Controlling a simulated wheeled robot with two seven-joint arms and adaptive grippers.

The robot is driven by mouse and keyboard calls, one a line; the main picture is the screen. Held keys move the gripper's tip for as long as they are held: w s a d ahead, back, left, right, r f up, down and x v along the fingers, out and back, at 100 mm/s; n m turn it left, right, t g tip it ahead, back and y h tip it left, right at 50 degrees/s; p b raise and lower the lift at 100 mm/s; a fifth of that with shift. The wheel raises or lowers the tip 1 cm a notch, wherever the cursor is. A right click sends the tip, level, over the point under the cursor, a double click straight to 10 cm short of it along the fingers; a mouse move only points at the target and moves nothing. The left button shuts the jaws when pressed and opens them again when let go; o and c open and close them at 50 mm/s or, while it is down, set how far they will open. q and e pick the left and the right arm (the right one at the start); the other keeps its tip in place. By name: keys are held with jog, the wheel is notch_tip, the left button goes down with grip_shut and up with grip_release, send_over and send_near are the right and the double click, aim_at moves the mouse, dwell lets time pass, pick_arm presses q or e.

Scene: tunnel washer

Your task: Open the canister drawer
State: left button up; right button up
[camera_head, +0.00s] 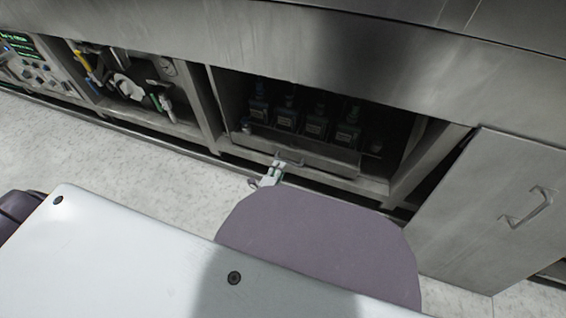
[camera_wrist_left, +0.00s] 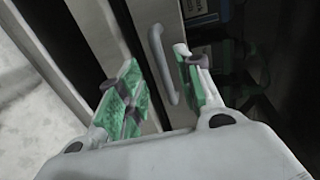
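The canister drawer (camera_head: 325,159) is a low metal tray in an open bay under the washer, with several dark canisters (camera_head: 315,125) standing in it. Its front carries a bar handle (camera_head: 291,160). My left gripper (camera_head: 278,167), with green finger pads, is at this handle. In the left wrist view, my left gripper (camera_wrist_left: 158,58) is open, with one finger on each side of the grey handle (camera_wrist_left: 160,55). The fingers look apart from the bar; I cannot tell if either touches it. My right gripper is not in view.
A cabinet door (camera_head: 490,205) with a bar handle stands to the right of the bay. To the left are a bay with hoses and a gauge (camera_head: 135,85) and a control panel (camera_head: 35,65). The pale floor (camera_head: 110,155) in front is clear.

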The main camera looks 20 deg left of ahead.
aim_at(283, 160)
pick_arm(q)
jog(key=shift+b+x, duration=1.5)
jog(key=shift+x, duration=1.75)
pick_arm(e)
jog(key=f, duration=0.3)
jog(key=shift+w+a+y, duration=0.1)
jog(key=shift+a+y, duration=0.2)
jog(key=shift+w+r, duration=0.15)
pick_arm(q)
jog(key=c, duration=0.7)
grip_shut()
